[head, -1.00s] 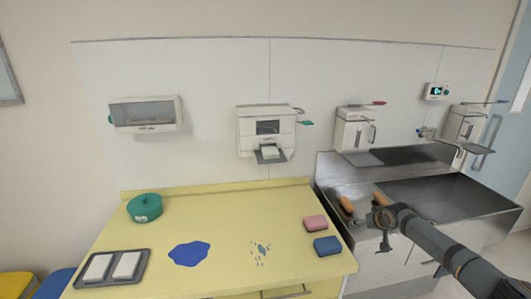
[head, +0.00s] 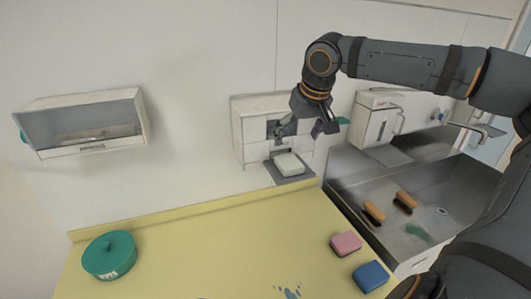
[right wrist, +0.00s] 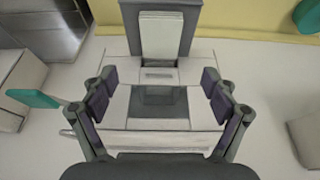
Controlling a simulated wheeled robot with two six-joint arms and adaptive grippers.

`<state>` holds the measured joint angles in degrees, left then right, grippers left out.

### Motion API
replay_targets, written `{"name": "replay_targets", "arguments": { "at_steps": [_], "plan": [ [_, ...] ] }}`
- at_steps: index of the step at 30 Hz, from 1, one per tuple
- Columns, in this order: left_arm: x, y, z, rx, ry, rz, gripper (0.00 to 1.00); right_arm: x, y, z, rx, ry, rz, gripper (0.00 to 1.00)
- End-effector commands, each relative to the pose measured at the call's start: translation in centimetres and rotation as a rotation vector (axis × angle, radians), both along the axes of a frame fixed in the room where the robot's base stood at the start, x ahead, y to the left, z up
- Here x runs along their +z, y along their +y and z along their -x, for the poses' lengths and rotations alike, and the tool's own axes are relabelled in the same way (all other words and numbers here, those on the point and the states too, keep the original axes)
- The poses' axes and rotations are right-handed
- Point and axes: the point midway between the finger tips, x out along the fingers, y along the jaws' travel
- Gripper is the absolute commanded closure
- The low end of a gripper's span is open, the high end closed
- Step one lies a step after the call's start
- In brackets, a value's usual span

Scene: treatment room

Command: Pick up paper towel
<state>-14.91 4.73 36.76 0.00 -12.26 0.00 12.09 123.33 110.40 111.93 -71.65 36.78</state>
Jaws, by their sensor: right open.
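The paper towel (head: 288,163) looks like a white folded stack on the grey tray of the white wall dispenser (head: 246,128). In the right wrist view the paper towel (right wrist: 162,36) shows at the top on its grey tray, with the dispenser (right wrist: 188,126) below it. My right gripper (head: 303,129) is just in front of the dispenser, a little above the paper towel. In the right wrist view the gripper (right wrist: 160,84) has its fingers wide apart, with nothing between them. The paper towel lies beyond the fingertips. My left gripper is out of view.
The yellow counter (head: 190,245) holds a green round tin (head: 109,256), a pink sponge (head: 346,243) and a blue sponge (head: 370,276). A metal sink (head: 455,195) with orange brushes is at right. A white wall box (head: 85,122) hangs at left.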

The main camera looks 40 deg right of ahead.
Motion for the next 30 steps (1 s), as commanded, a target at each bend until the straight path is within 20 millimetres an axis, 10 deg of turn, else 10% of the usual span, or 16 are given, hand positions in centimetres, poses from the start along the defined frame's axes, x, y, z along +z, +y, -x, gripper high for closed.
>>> {"name": "replay_targets", "arguments": {
  "at_steps": [9,21,30],
  "plan": [
    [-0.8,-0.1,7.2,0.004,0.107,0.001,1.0,-2.1,0.1,-0.4,-0.001,0.016,-0.001,0.13],
    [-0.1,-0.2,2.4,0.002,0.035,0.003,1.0,-5.2,-0.3,-1.8,-0.001,0.011,0.003,0.13],
    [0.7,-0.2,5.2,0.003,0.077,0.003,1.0,-9.3,-0.4,-3.5,-0.001,0.011,0.002,0.13]
  ]
}}
